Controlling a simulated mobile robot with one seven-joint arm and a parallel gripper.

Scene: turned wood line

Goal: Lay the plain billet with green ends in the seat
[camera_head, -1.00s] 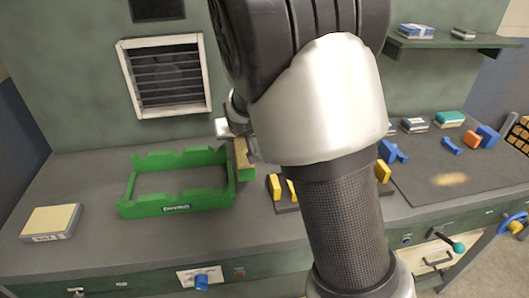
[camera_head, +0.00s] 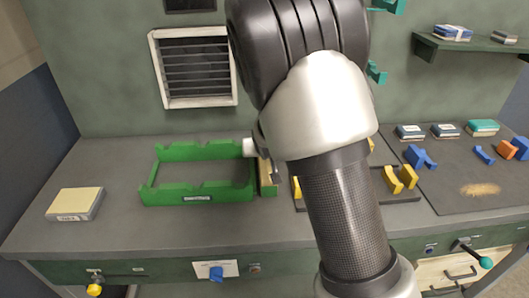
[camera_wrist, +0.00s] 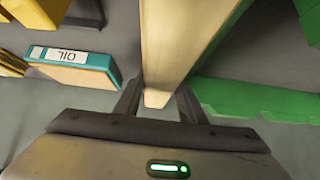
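The plain billet (camera_head: 265,172), pale wood with a green near end, is just right of the green notched frame (camera_head: 175,196), which has a label on its front and is the likely seat. In the wrist view the billet (camera_wrist: 172,40) runs lengthwise between the fingers of my gripper (camera_wrist: 158,100), which look shut on it. Its green ends are not clear there. Part of the green frame (camera_wrist: 245,100) shows to the right of the fingers. In the head view my arm hides most of the gripper, and I cannot tell whether the billet touches the bench.
A teal box marked OIL (camera_wrist: 72,68) lies left of the gripper in the wrist view. Yellow blocks (camera_head: 400,178) stand on a dark base right of my arm. A pale box (camera_head: 74,203) sits at the bench's left. Blue pieces (camera_head: 420,157) lie at right.

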